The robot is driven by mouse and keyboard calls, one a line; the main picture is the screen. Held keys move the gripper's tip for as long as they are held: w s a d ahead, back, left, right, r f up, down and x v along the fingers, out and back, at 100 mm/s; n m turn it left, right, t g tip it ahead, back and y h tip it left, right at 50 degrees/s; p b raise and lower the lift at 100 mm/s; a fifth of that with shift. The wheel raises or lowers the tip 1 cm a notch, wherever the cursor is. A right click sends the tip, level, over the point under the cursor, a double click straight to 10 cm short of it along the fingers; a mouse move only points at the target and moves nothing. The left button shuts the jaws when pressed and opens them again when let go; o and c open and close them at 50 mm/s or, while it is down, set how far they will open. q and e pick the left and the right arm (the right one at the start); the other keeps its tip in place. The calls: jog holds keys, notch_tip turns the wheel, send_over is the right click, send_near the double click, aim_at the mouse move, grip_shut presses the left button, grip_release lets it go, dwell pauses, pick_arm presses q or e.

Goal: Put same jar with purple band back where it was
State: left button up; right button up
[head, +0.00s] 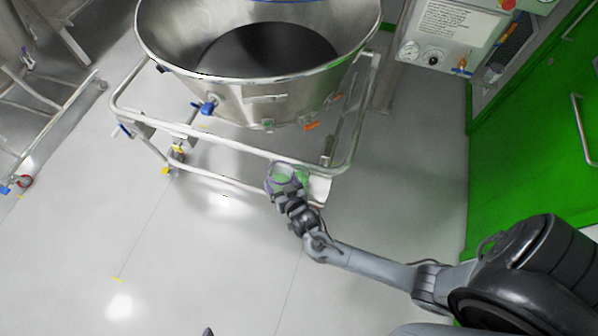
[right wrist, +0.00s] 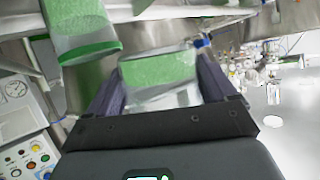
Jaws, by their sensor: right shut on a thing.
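My right gripper (head: 282,178) is at the front rail of the steel cart, shut on a clear jar with green contents (right wrist: 160,72). In the right wrist view the jar sits between the two fingers. A purple tint shows near its rim in the head view, but I cannot make out a band clearly. A second clear container with green contents (right wrist: 82,30) is close by at the upper left of the right wrist view, apart from the held jar. A small dark tip at the bottom edge of the head view may be my left gripper (head: 208,332); its jaws are hidden.
A large steel bowl (head: 178,68) with dark contents stands on the tubular cart (head: 235,152). A pale plate (head: 319,189) is on the cart's front right corner. A control panel (head: 445,30) and a green door (head: 530,150) are at the right. The floor in front is clear.

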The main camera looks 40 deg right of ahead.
jog(key=shift+a+f+n+h, duration=0.3)
jog(key=shift+a+n+h, duration=0.2)
jog(key=shift+r, duration=0.1)
